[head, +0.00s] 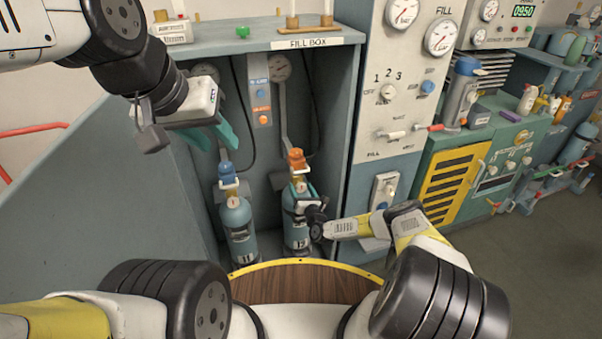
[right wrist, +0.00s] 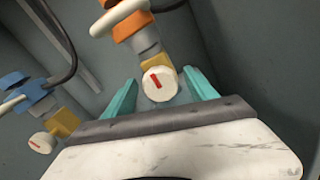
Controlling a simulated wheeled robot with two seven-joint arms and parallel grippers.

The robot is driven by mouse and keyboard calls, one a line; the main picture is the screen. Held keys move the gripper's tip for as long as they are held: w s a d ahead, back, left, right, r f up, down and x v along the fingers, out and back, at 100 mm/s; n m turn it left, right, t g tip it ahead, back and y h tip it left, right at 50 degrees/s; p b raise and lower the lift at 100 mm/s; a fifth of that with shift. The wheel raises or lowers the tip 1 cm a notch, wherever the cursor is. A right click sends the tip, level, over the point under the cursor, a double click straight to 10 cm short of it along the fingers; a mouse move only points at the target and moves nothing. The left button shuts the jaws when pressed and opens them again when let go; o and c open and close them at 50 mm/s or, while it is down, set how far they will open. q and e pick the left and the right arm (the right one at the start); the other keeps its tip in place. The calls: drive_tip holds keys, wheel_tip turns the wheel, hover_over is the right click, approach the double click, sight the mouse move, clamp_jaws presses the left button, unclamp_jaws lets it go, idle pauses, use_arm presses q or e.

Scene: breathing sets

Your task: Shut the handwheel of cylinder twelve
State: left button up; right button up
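Two blue cylinders stand side by side in the fill box: the left one (head: 238,222) under a blue fitting, the right one (head: 296,232) under an orange fitting. Their number labels are too small to read surely. The right cylinder's round white handwheel (right wrist: 160,84), with a red mark, sits between the open teal fingers of my right gripper (right wrist: 161,92); I cannot tell whether they touch it. In the head view my right gripper (head: 301,193) reaches the right cylinder's neck. The left cylinder's handwheel (right wrist: 42,142) is free. My left gripper (head: 221,144) is open and empty, above the left cylinder.
Hoses run down to the blue fitting (head: 227,172) and orange fitting (head: 296,160). A gauge panel (head: 402,110) stands to the right, and a round wooden top (head: 300,284) lies in front.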

drive_tip(key=v, duration=0.7)
drive_tip(key=shift+s, duration=0.35)
drive_tip(key=shift+d, duration=0.15)
